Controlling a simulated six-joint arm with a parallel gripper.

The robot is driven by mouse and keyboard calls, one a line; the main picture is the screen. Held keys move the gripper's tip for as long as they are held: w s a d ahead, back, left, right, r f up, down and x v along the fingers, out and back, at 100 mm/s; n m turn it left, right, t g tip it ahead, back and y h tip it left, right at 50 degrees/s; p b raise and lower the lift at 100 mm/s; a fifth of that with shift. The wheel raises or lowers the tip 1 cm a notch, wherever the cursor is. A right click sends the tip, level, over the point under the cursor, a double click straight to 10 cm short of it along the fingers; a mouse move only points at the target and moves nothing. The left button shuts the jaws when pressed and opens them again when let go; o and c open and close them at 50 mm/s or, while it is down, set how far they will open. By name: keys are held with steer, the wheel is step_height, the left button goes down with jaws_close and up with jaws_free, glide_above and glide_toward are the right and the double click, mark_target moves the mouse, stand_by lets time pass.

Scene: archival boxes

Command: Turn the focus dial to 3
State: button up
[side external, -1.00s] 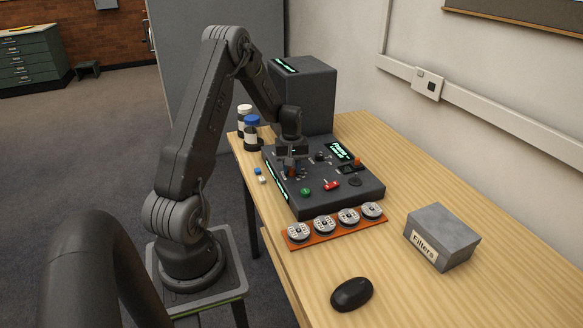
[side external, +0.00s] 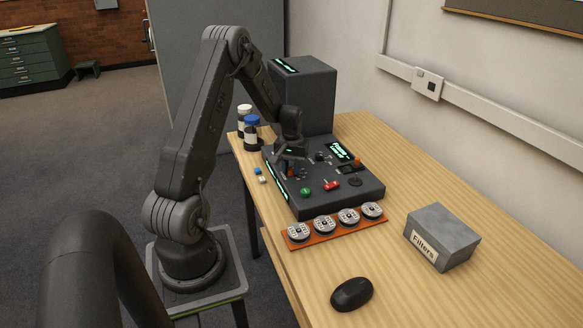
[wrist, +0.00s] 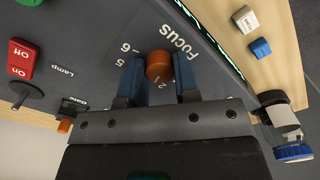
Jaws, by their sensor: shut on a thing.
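The focus dial (wrist: 159,66) is a round orange-brown knob on the dark console (side external: 332,200), beside the printed word Focus. My gripper (wrist: 158,76) is shut on it, with one blue finger on each side in the wrist view. The numbers 5 and 6 show left of the dial and a 2 shows just below it. Other numbers are hidden by my fingers, and I cannot tell where the dial points. In the side view my gripper (side external: 290,163) is low over the console's left part and largely covers the dial.
A red on/off rocker (wrist: 22,58) and a lamp lever are on the console. Reels lie on an orange strip (side external: 314,238) in front. A filters box (side external: 442,236) and black mouse (side external: 352,294) are right. Bottles (side external: 251,133) stand behind left. Small blocks (wrist: 260,47) lie beside the console.

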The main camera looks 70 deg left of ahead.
mark_target(292, 169)
steer(key=o, duration=0.9)
steer(key=shift+r, duration=0.1)
step_height(292, 169, up, 14)
steer(key=shift+f, duration=0.15)
stand_by(0.3)
steer(key=w+d+r+m+t+y, duration=0.1)
steer(key=d+r, duration=0.2)
steer(key=d, duration=0.3)
steer(key=d+r+m, duration=0.2)
steer(key=d+r, duration=0.1)
steer(key=d, duration=0.2)
steer(key=s+d+r+m+t, duration=0.1)
steer(key=s+d, duration=0.3)
steer(key=d, duration=0.4)
steer(key=s+d+r+m+t, duration=0.2)
steer(key=s+d+m, duration=0.2)
steer(key=d, duration=0.4)
steer(key=s+d+r+m+t+h, duration=0.1)
steer(key=s+d+m, duration=0.1)
steer(key=s+d, duration=0.3)
steer(key=shift+s+d+r+t, duration=0.15)
steer(key=shift+d, duration=0.6)
steer(key=shift+s+d+r+t, duration=0.1)
steer(key=shift+d+t, duration=0.05)
steer(key=shift+d, duration=0.55)
